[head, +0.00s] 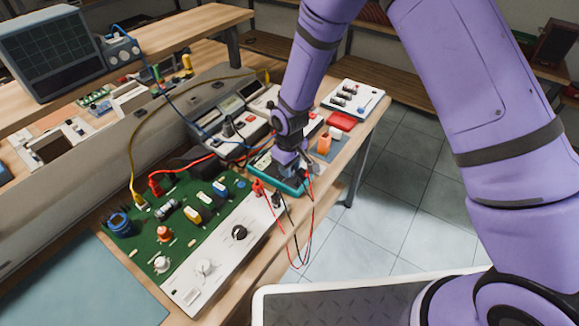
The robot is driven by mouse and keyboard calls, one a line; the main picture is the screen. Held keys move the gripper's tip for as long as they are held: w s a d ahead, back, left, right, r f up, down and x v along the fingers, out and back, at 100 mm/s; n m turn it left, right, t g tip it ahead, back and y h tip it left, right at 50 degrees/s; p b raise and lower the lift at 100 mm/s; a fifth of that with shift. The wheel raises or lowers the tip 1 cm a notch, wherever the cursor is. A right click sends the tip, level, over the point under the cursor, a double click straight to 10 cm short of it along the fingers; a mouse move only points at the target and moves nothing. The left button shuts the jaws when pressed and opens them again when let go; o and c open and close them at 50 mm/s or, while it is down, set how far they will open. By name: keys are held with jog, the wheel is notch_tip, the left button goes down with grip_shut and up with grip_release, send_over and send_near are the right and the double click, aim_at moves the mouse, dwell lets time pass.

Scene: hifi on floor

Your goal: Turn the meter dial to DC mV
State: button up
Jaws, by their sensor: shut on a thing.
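The meter (289,186) shows as a teal-edged case lying on the bench, just behind the right end of the green circuit board. Red and black leads run by it. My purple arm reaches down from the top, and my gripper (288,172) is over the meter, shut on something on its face. The dial is hidden under my gripper, so its setting and markings cannot be read.
The green circuit board (172,243) with a white front panel (222,262) and knobs lies left of the meter. A white box (353,100), a red block (342,121) and an orange block (324,144) stand behind it. An oscilloscope (52,50) is far left. Looped leads hang over the bench's front edge.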

jog(key=shift+m, duration=0.3)
jog(key=o, duration=0.9)
jog(key=shift+o, duration=0.2)
jog(key=shift+r, duration=0.1)
notch_tip(320, 180, up, 11)
dwell(0.4)
